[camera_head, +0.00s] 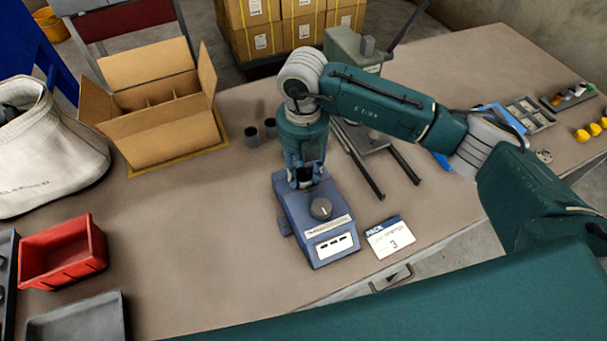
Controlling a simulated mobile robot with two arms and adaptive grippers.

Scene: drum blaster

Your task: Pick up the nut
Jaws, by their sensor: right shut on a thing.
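My right gripper (305,180) points down over the rear end of a blue-grey device (325,232) with a round knob. Its fingers are shut on a small dark piece, which appears to be the nut. The fingers hide most of it, so its shape is hard to tell. I cannot tell whether the piece still touches the device's top. No other nut can be made out clearly. My left gripper is out of view.
A red bin (62,252) and grey tray (78,320) are at left. The table between is clear.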

